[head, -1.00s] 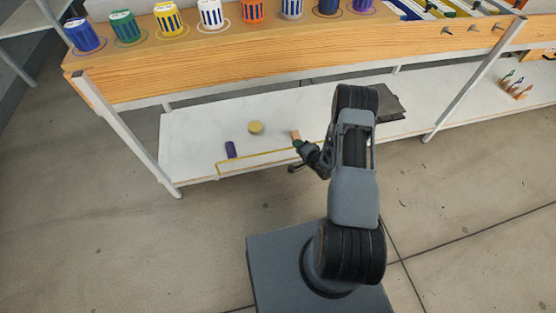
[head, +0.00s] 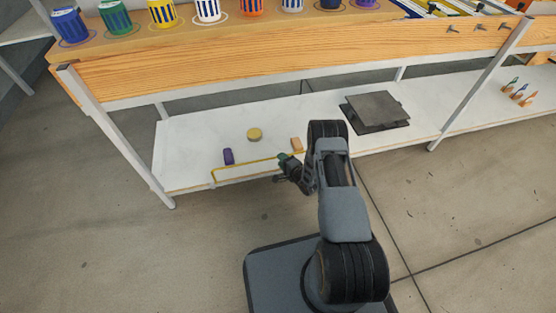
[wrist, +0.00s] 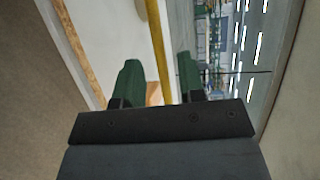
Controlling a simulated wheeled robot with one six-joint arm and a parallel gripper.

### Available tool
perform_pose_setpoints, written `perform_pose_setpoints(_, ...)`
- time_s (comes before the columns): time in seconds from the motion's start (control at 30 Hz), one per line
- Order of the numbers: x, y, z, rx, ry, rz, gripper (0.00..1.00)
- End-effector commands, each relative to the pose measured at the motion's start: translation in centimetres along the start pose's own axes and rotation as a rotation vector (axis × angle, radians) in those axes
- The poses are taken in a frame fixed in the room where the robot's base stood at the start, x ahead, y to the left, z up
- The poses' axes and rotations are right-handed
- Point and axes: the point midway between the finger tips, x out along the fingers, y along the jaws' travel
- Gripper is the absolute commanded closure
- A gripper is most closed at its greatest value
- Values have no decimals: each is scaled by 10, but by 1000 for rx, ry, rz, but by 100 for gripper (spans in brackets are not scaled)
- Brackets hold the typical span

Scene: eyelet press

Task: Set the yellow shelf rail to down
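The yellow shelf rail (head: 245,163) is a thin bar along the front edge of the lower shelf. It stands a little above the edge, with a short bent end at its left. My gripper (head: 284,160) is at the right part of the rail, in front of the shelf, and covers a bit of it. In the wrist view the rail (wrist: 157,45) runs between the two green fingers of my gripper (wrist: 160,80). The fingers are apart, with clear gaps to the rail. I cannot tell how deep the rail lies between them.
On the lower shelf (head: 190,135) are a purple block (head: 228,156), a yellow disc (head: 254,134), an orange block (head: 297,144) and a dark flat slab (head: 376,110). Above is a wooden bench (head: 270,50) with coloured cups. The floor in front is free.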

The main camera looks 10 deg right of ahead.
Motion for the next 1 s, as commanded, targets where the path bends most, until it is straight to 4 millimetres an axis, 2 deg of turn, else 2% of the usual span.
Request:
perform_pose_setpoints(0.1, 16, 2, 0, -1, -2, -1, 64)
perform_pose_setpoints(0.3, 28, 0, 0, -1, 0, -1, 64)
perform_pose_setpoints(0.67, 30, -1, 0, 0, 0, 0, 64)
perform_pose_setpoints(1.0, 30, 0, 0, 0, 0, 0, 96)
